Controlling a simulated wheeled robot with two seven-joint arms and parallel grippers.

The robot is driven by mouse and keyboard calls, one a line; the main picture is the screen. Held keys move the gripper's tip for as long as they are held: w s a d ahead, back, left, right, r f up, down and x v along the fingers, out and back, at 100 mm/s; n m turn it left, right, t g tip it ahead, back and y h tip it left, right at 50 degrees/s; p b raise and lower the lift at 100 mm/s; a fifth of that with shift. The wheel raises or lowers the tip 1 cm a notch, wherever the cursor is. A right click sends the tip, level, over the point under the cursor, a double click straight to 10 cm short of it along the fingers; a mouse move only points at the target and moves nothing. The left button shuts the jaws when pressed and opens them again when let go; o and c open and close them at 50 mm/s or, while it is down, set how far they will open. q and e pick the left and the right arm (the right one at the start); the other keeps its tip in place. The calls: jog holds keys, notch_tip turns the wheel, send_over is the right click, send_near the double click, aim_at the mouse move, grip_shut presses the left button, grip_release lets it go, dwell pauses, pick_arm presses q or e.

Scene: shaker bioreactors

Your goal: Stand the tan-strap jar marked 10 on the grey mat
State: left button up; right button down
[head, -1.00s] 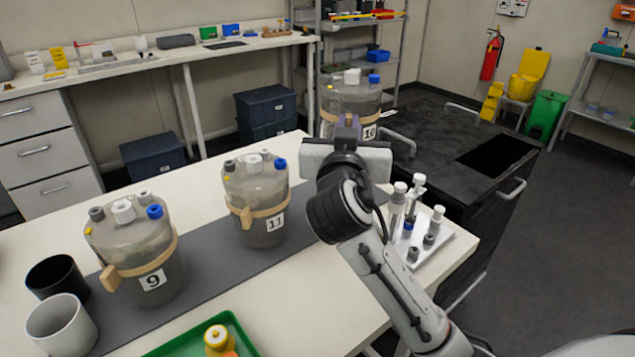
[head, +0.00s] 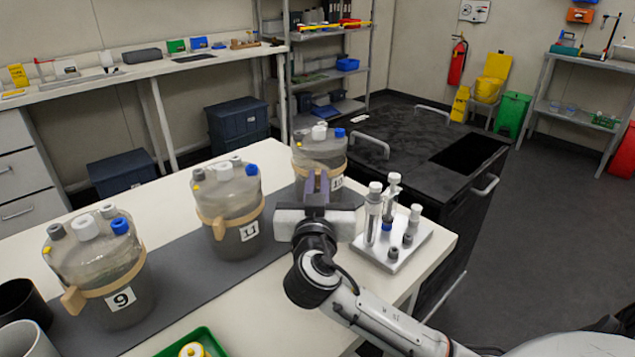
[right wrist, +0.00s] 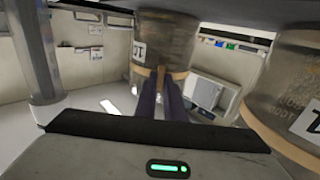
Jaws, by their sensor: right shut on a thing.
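The tan-strap jar marked 10 (head: 318,150) is upright at the far end of the grey mat (head: 185,287). Its label is partly covered in the head view. My right gripper (head: 317,187) is shut on the jar's tan strap at its near side. In the right wrist view the fingers (right wrist: 160,92) meet the strap of the same jar (right wrist: 163,45). The jar's base is hidden behind my gripper, so I cannot tell whether it touches the mat. My left gripper is not in view.
Jar 11 (head: 228,208) stands on the mat just left of jar 10, and jar 9 (head: 100,265) farther left. A white rack with vials (head: 393,250) is close on the right. A green tray (head: 205,340) lies in front. A black cart (head: 440,165) stands beyond the table.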

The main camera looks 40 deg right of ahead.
jog(key=shift+r, duration=0.1)
jog(key=c, duration=1.8)
grip_release()
jog(key=shift+f, duration=0.2)
jog(key=shift+c, duration=0.2)
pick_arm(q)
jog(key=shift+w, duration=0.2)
pick_arm(e)
jog(key=shift+r, duration=0.15)
pick_arm(q)
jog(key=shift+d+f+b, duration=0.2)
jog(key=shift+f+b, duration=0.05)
jog(key=shift+b, duration=0.45)
pick_arm(e)
jog(key=v, duration=1.2)
